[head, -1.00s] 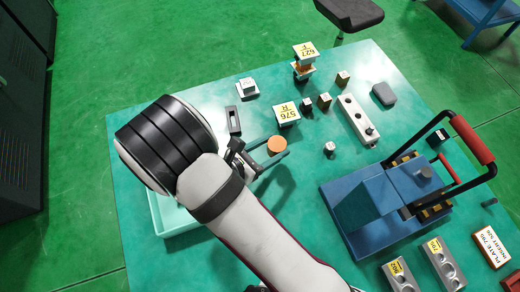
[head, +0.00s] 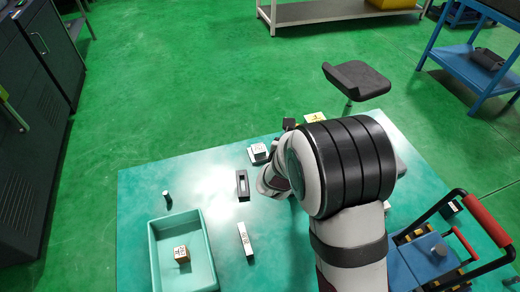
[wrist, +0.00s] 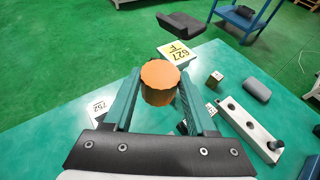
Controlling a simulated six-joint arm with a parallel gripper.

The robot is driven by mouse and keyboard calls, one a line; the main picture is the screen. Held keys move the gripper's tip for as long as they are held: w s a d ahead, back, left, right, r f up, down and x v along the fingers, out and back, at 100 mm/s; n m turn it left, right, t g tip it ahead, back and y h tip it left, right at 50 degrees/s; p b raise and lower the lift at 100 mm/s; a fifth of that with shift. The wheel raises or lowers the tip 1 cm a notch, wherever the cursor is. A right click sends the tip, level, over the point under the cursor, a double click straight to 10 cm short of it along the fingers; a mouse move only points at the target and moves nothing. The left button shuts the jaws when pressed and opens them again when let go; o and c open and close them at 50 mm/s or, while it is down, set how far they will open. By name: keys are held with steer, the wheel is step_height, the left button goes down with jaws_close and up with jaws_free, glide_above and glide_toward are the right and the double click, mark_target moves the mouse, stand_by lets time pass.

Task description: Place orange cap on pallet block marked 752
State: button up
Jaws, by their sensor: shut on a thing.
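The orange cap (wrist: 160,92) is between the two green fingers of my gripper (wrist: 160,76) in the wrist view. My gripper is shut on it and holds it up above the table. A white block whose label reads like 752 (wrist: 99,107) is left of the left finger, partly cut off by the gripper body. A white block (head: 258,152) at the table's far edge in the head view looks like the same one, its label too small to read. In the head view my arm hides the gripper and the cap.
The block marked 627 (wrist: 178,53) stands beyond the cap. A long pale plate (wrist: 250,130) and a grey block (wrist: 257,90) are to the right. In the head view a green tray (head: 153,250), a black slotted block (head: 242,185) and a blue fixture (head: 418,262) occupy the table.

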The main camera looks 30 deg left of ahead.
mark_target(256, 153)
steer(key=shift+w+a+n+y, duration=0.4)
steer(key=shift+w+a, duration=0.45)
steer(key=shift+a, duration=0.15)
steer(key=a+f, duration=0.2)
steer(key=a, duration=0.1)
steer(key=s+a+f, duration=0.1)
steer(key=a+f, duration=0.1)
steer(key=a, duration=0.1)
steer(key=a+f, duration=0.2)
steer(key=a, duration=0.2)
steer(key=shift+s+f, duration=0.1)
steer(key=shift+s, duration=0.05)
steer(key=shift+f, duration=1.95)
steer(key=o, duration=1.3)
steer(key=shift+f, duration=0.1)
steer(key=shift+o, duration=0.2)
steer(key=shift+s+r, duration=0.25)
steer(key=shift+s, duration=0.05)
steer(key=v, duration=1.1)
steer(key=shift+s+r, duration=0.15)
steer(key=shift+s, duration=0.05)
